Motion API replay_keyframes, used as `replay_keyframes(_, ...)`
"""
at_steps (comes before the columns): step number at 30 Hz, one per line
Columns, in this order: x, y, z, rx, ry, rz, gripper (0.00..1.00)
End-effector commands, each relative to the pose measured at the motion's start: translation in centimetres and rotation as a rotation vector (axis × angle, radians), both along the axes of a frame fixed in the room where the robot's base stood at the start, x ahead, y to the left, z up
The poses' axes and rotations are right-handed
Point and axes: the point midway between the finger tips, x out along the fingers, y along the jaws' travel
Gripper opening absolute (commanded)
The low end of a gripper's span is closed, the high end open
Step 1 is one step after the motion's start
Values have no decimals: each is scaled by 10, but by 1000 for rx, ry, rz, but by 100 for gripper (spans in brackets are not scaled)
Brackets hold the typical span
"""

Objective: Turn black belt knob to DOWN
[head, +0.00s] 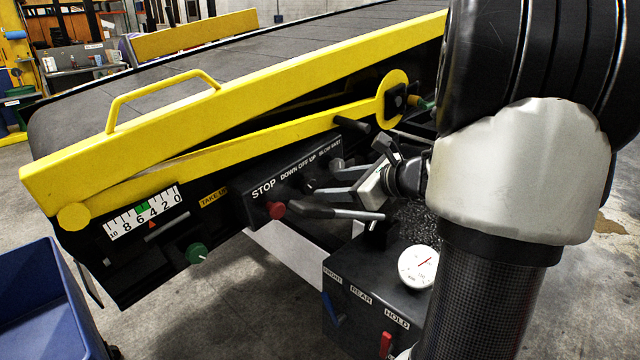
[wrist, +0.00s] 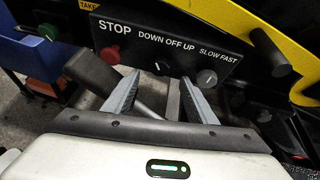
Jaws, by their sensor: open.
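The black belt knob (wrist: 162,68) is on the dark control panel, under the label DOWN OFF UP. Its small white mark appears to point up, near OFF. In the head view the knob (head: 309,184) is partly hidden by my fingers. My gripper (wrist: 158,77) is open and empty in the wrist view, with its fingertips just short of the panel, one to each side of the knob. In the head view my gripper (head: 328,181) reaches the panel from the right. I cannot tell whether a fingertip touches it.
The red STOP button (wrist: 110,55) is left of the knob, and the SLOW FAST knob (wrist: 207,77) is to its right. A dark lever handle (head: 310,209) juts out below my fingers. A black box with a gauge (head: 417,266) stands below right.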

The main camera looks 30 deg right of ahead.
Motion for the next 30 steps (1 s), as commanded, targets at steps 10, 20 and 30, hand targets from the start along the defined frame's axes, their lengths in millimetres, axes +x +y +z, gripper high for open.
replay_keyframes(10,-65,-24,34,-2,-1,-2,52)
replay_keyframes(20,-84,-30,42,0,0,2,52)
replay_keyframes(30,-87,-43,43,25,7,-22,52)
